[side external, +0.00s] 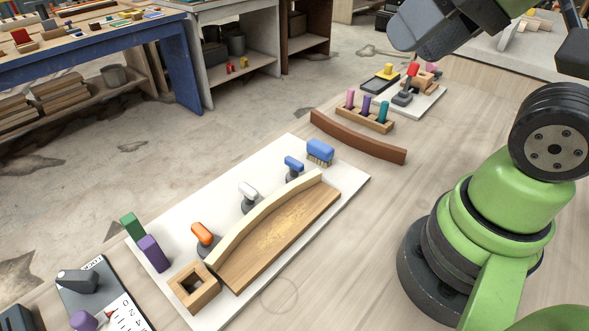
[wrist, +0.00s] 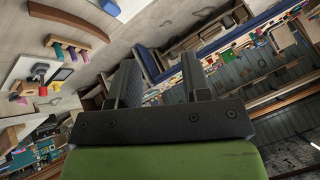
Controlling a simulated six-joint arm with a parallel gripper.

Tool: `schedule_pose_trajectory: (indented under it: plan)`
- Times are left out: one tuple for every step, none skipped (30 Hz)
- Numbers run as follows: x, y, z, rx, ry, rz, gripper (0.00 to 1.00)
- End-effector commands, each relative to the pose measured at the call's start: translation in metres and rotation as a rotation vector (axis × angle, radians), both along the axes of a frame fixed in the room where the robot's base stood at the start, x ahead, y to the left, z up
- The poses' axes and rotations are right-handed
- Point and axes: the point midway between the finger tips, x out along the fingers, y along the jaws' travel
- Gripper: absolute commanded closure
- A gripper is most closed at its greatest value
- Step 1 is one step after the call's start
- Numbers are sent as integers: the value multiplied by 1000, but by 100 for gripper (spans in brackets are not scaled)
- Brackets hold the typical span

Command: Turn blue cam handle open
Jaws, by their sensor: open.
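The blue cam handle (side external: 293,164) sits on a dark round base on the white board (side external: 345,186), near the far end of the curved wooden stringer (side external: 262,220). A white cam handle (side external: 248,191) and an orange cam handle (side external: 202,234) stand along the same outer curve of the stringer. My gripper (wrist: 158,82) shows in the wrist view with its two dark fingers apart and nothing between them. It points out toward the room, away from the board. The blue handle is not seen in the wrist view.
Green (side external: 132,225) and purple (side external: 153,252) blocks and a square wooden frame (side external: 193,287) are at the near end. A brown curved piece (side external: 358,138) and a peg rack (side external: 364,118) stand farther back.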

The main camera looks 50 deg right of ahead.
Motion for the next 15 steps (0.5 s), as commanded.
schedule_pose_trajectory:
  plan:
    - [0, 0, 0, -1, 1, 0, 55]
    - [1, 0, 0, -2, 3, 2, 55]
    - [3, 0, 0, -6, 10, 4, 55]
    - [6, -1, 0, -9, 19, 7, 55]
    - [9, -1, 0, -15, 30, 11, 55]
    - [16, -1, 0, -24, 49, 19, 55]
    - [21, -2, -1, -33, 67, 25, 55]
    - [28, -3, -2, -44, 87, 32, 55]
    - [38, -3, -4, -60, 116, 45, 55]
    - [46, -4, -6, -72, 139, 56, 55]
    - [55, -5, -9, -85, 162, 68, 55]
    - [66, -6, -14, -102, 192, 83, 55]
    - [75, -6, -18, -115, 215, 95, 55]
    - [83, -7, -23, -126, 239, 107, 55]
    - [95, -8, -30, -143, 269, 125, 55]
